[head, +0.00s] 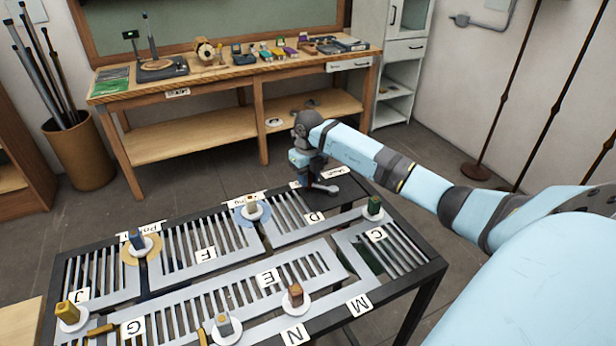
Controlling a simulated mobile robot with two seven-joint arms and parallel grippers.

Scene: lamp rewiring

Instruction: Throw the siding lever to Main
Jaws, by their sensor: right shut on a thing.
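My right gripper (320,187) reaches down at the far right corner of the slatted track table (436,266). It is shut at the lever position, on what looks like the siding lever, between two small white labels. The gripper hides most of the lever, so I cannot tell its exact setting. One label (336,172) lies just right of the fingers; a partly covered one (296,184) lies just left. Their words are too small to read surely. My left gripper is not in view.
Small blocks stand on round discs on the table, including a green one (374,206), a red-brown one (295,294) and a yellow one (67,312). Lettered plates mark the tracks. A wooden workbench (150,102) with several items stands behind, with open floor between.

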